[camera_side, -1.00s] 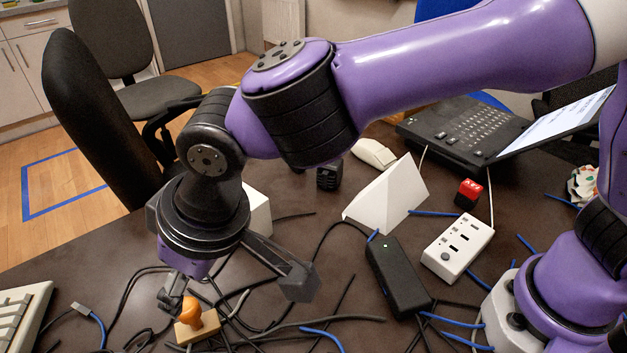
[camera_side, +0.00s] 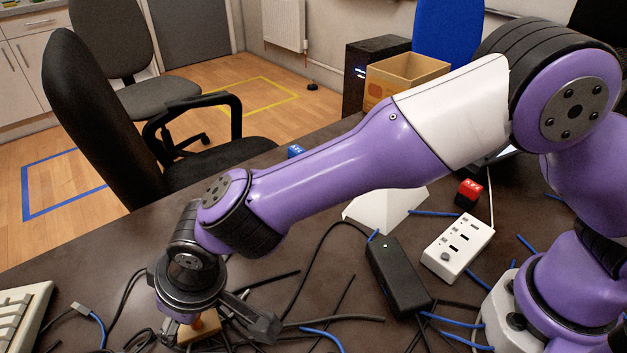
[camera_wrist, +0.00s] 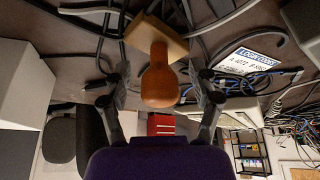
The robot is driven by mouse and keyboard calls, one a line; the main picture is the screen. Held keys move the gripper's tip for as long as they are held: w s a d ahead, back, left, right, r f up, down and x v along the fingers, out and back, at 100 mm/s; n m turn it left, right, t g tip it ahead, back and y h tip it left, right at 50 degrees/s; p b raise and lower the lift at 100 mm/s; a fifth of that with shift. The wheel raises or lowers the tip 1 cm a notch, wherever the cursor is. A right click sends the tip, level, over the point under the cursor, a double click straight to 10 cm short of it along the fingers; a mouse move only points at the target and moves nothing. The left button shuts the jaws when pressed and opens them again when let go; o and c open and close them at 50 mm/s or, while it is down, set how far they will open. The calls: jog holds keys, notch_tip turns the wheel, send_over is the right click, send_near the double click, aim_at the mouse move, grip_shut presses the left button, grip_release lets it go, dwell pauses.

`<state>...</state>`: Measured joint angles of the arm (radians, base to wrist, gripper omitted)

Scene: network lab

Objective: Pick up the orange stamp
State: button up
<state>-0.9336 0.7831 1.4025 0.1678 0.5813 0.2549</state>
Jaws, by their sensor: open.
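The orange stamp (camera_wrist: 159,78) has a rounded orange handle on a tan wooden base. In the wrist view its handle stands between the two open fingers of my gripper (camera_wrist: 162,90), with a gap showing on each side. In the side view my gripper (camera_side: 228,325) is low over the table, and the stamp (camera_side: 203,326) shows only partly beneath it. The rest of the stamp is hidden by my wrist and finger there.
Several black and blue cables lie around the stamp on the dark table (camera_side: 105,248). A keyboard (camera_side: 22,315) is at the left.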

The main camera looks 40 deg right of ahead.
grip_shut()
dwell(0.4)
